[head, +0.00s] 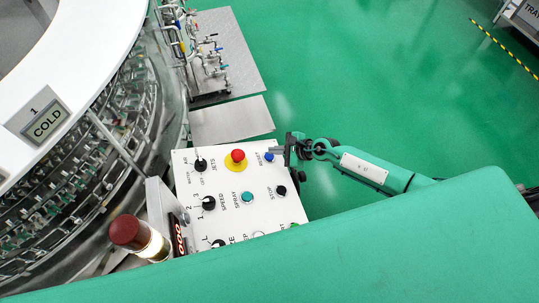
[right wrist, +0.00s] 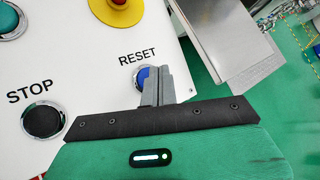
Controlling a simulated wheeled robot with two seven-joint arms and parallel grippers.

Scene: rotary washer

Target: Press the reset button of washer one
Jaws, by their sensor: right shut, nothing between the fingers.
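The washer's white control panel (head: 225,185) stands at the middle of the head view. Its blue RESET button (head: 269,157) is near the panel's top right corner. The button also shows in the right wrist view (right wrist: 139,80), partly hidden behind my fingers. My right gripper (head: 276,150) is shut and empty, its fingertips at the blue button's edge. In the right wrist view the closed fingers (right wrist: 154,82) overlap the button's right side; I cannot tell whether they touch it. My left gripper is out of view.
A red emergency button (head: 238,156) on a yellow disc and a black STOP button (head: 281,190) are near the RESET button. Several black knobs sit at the panel's left. A red-topped beacon (head: 126,232) stands at lower left. Green floor (head: 350,80) is open at right.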

